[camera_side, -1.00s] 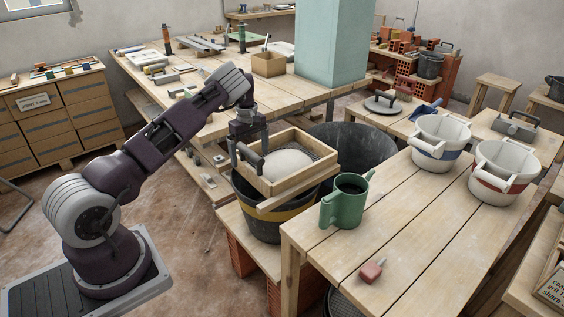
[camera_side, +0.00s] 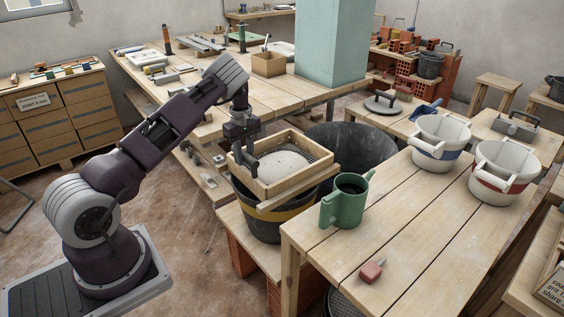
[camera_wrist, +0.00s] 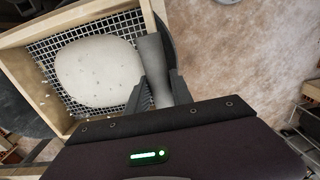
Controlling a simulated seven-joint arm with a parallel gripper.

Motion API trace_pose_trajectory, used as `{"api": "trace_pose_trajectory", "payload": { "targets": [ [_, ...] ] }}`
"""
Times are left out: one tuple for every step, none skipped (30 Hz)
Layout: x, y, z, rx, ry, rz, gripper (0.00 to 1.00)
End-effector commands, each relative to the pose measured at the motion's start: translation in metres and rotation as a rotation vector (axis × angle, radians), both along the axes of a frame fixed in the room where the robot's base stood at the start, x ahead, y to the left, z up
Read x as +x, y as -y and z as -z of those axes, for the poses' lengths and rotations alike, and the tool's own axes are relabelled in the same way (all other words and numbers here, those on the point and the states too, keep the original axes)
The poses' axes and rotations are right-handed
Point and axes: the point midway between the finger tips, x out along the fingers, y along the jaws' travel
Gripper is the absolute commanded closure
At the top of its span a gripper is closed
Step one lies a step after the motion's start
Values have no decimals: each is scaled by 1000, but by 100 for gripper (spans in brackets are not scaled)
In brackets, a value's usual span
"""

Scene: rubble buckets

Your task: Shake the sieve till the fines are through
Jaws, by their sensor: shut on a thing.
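The sieve is a square wooden frame (camera_side: 297,180) with a wire mesh floor. It lies over a black bucket with a yellow band (camera_side: 262,226), on wooden bars across the bucket's top. A pale, low heap of material (camera_side: 284,165) covers the middle of the mesh, with a few lumps on it. In the wrist view the heap (camera_wrist: 98,70) is round, with bare mesh around it. My gripper (camera_side: 246,168) is shut on the sieve's grey handle (camera_wrist: 158,70) at the frame's left side. What lies inside the bucket is hidden.
A green watering can (camera_side: 345,203) stands close to the right of the sieve, on a plank table (camera_side: 410,230). A large dark tub (camera_side: 360,152) sits behind. Two white buckets (camera_side: 438,136) (camera_side: 497,172) and a small red block (camera_side: 372,270) are on the table.

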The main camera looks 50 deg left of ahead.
Motion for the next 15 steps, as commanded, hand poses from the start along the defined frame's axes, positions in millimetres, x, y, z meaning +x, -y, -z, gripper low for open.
{"api": "trace_pose_trajectory", "payload": {
  "targets": [
    [-13, 0, -1, -4, 0, -9, 100],
    [-21, 0, -1, -4, 0, -8, 100],
    [-29, 0, -1, -3, -1, -6, 100],
    [-34, 0, -1, -2, -1, -5, 100],
    [-38, 0, -1, -3, -1, -4, 100],
    [-42, 0, -1, -1, -1, -2, 100],
    [-43, 0, 0, 0, -1, -1, 100],
    [-43, 0, 0, 0, -1, 0, 100],
    [-38, -1, 0, 1, 0, 3, 100],
    [-32, -1, 0, 2, 1, 4, 100],
    [-25, -1, 0, 2, 1, 6, 100],
    [-14, -1, 0, 3, 2, 7, 100],
    [-7, -2, 1, 4, 2, 7, 100],
    [0, -1, 0, 3, 2, 7, 100],
    [8, -1, 0, 2, 2, 5, 100]
  ]
}}
